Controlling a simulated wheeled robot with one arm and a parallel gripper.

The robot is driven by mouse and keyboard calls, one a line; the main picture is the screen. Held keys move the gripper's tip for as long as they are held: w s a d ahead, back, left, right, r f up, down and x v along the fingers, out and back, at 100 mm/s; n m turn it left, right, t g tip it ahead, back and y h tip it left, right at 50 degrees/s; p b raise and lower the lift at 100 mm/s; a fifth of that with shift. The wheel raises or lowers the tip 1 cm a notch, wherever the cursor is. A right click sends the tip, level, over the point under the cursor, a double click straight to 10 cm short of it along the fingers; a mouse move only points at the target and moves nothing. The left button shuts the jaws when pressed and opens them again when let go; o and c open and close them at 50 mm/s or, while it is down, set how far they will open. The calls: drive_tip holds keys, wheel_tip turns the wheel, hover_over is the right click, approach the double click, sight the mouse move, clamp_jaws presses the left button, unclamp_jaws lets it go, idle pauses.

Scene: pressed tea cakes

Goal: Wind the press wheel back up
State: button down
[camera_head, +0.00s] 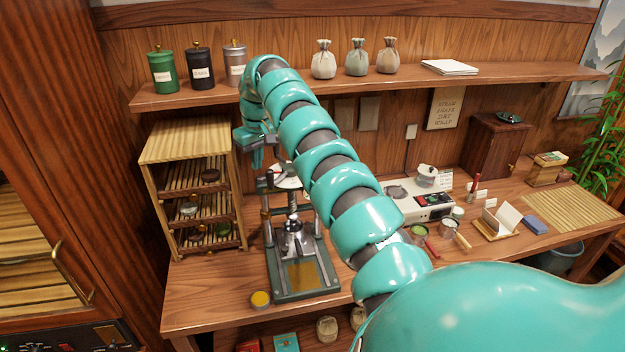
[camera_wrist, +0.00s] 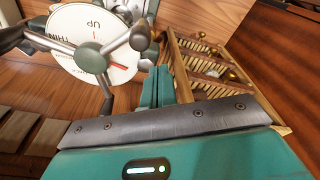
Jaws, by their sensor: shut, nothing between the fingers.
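The tea press (camera_head: 275,262) stands on the wooden counter, partly behind my arm. Its screw (camera_head: 292,205) runs down to a metal pressing part. The press wheel (camera_wrist: 90,57) shows close up in the wrist view, with a green hub and grey spokes ending in knobs. Behind it is a white dial (camera_wrist: 72,72) marked "UP" and "THIN", with a red pointer. In the head view the dial (camera_head: 288,180) is largely hidden. My gripper (camera_wrist: 158,75) is shut and empty, just beside a spoke's knob (camera_wrist: 140,38); I cannot tell whether they touch. It also shows in the head view (camera_head: 257,158), above the press.
A slatted wooden rack (camera_head: 185,150) with tea cakes stands left of the press. A shelf (camera_head: 440,80) with canisters and pouches runs above. A control box (camera_head: 430,205) stands to the right.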

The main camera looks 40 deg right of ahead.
wheel_tip(320, 180, down, 2)
drive_tip(key=shift+f+b, duration=0.1)
drive_tip(key=shift+b, duration=0.85)
drive_tip(key=shift+s+d+b, duration=0.25)
drive_tip(key=shift+s+b, duration=0.8)
drive_tip(key=shift+b, duration=1.4)
drive_tip(key=shift+s+d, duration=0.1)
drive_tip(key=shift+s, duration=0.05)
drive_tip(key=shift+s+d, duration=0.25)
drive_tip(key=shift+s, duration=0.25)
drive_tip(key=shift+s+d+r, duration=0.15)
drive_tip(key=shift+s+r, duration=0.05)
drive_tip(key=shift+s, duration=0.5)
drive_tip(key=shift+s+f, duration=0.15)
drive_tip(key=shift+s, duration=0.25)
